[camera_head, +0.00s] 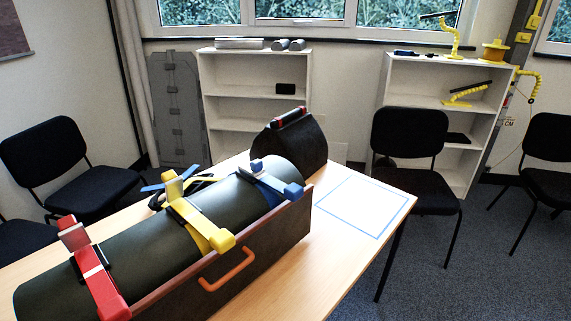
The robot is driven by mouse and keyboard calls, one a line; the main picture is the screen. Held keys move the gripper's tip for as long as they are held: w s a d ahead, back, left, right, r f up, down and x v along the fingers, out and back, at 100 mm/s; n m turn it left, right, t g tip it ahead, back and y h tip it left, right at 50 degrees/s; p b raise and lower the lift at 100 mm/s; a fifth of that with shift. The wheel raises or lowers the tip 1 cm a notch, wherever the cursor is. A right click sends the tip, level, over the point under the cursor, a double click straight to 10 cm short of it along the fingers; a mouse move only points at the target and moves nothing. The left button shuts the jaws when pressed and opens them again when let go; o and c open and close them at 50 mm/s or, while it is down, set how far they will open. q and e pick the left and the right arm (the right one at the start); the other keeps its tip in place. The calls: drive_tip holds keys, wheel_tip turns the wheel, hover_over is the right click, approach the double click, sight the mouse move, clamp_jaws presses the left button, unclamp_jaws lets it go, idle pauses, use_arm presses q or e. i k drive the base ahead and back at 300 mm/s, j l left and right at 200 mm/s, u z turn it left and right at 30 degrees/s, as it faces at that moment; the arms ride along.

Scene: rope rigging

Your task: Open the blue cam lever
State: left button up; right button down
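A dark green cylinder (140,240) lies in a brown cradle (255,265) with an orange handle (229,270) on the table. A blue strap (267,186) crosses its far end. The blue cam lever (292,191) appears as a blue block at the strap's right end, by the cradle's rim; whether it is open or closed is hard to tell. A yellow strap (195,220) crosses the middle, and a red strap (98,277) crosses the near end. Neither of my grippers is in view.
A dark bag-like case (295,145) stands behind the cylinder's far end. A blue-outlined square (362,206) marks clear tabletop at the right. Black chairs (408,150) surround the table, and white shelves (252,95) stand by the wall.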

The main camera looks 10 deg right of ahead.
sight(255, 169)
drive_tip(key=i+l+u, duration=0.25)
drive_tip(key=l+u, duration=0.45)
drive_tip(key=l, duration=0.2)
drive_tip(key=i, duration=0.05)
